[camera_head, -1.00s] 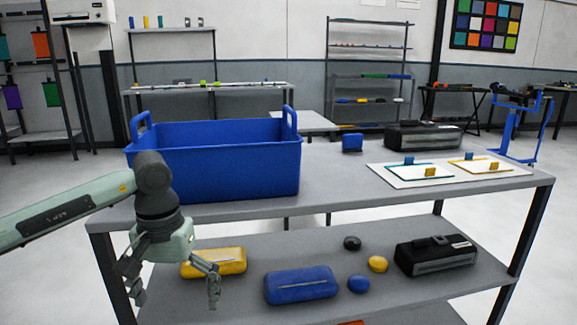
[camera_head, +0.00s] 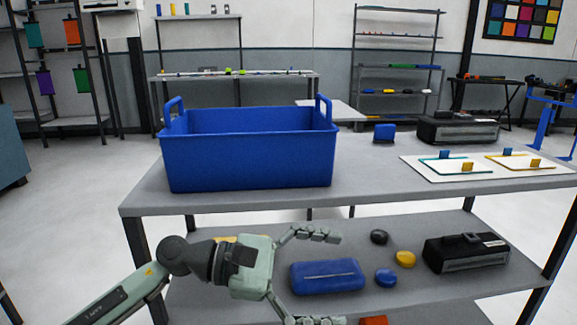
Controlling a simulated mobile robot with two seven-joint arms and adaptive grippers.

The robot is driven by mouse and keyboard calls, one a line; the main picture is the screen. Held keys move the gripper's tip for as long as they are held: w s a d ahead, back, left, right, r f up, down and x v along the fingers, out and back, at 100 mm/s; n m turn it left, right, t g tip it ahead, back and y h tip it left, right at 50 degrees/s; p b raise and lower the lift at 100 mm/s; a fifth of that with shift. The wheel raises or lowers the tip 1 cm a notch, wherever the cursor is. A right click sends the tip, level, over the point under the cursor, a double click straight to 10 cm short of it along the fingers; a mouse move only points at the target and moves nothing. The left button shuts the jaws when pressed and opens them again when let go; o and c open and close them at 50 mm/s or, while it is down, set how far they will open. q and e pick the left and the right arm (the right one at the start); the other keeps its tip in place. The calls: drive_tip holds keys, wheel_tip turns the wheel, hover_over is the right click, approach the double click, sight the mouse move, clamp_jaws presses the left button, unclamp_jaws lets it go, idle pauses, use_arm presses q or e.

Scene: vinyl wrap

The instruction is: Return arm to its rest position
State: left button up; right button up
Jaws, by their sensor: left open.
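My left arm comes in from the lower left. Its gripper (camera_head: 318,277) is open, with its two fingers spread and pointing right, in front of the lower shelf. A blue case (camera_head: 327,276) lies on that shelf behind the open fingers, and I see nothing held between them. A yellow case (camera_head: 226,239) is mostly hidden behind the gripper's body. My right gripper is not in view.
A blue tote (camera_head: 250,160) stands on the table top (camera_head: 370,180). White boards (camera_head: 432,174) and a black case (camera_head: 457,131) are at the right. The lower shelf holds a black case (camera_head: 465,252) and small yellow, blue and black pieces. Floor at the left is clear.

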use_arm(q)
drive_tip(key=w+a+n+t+y, duration=0.1)
drive_tip(key=w+a+n+t, duration=0.6)
drive_tip(key=n, duration=0.6)
drive_tip(key=w+a+n+t+y, duration=0.1)
drive_tip(key=w+a+n+t, duration=0.2)
drive_tip(key=w+n+t, duration=0.55)
drive_tip(key=a+f+n+t+y, duration=0.1)
drive_tip(key=a+f+n+y, duration=1.2)
drive_tip(key=n, duration=0.7)
drive_tip(key=s+a+f+n+g+y, duration=0.1)
drive_tip(key=s+a+f+n+g, duration=0.2)
drive_tip(key=f, duration=0.4)
drive_tip(key=s+a+f+n+g+y, duration=0.1)
drive_tip(key=s+a+f+n, duration=0.25)
drive_tip(key=s+f, duration=0.3)
drive_tip(key=s+a+f+n+g+y, duration=0.1)
drive_tip(key=s+a+f+n+g, duration=0.15)
drive_tip(key=f, duration=0.45)
drive_tip(key=s+a+f+n+g, duration=0.1)
drive_tip(key=s+f+n+g, duration=0.2)
drive_tip(key=s, duration=0.6)
drive_tip(key=s+f+n+g, duration=0.4)
drive_tip(key=s+f, duration=0.4)
drive_tip(key=s, duration=0.2)
drive_tip(key=shift+a+f, duration=0.25)
drive_tip(key=shift+a, duration=0.15)
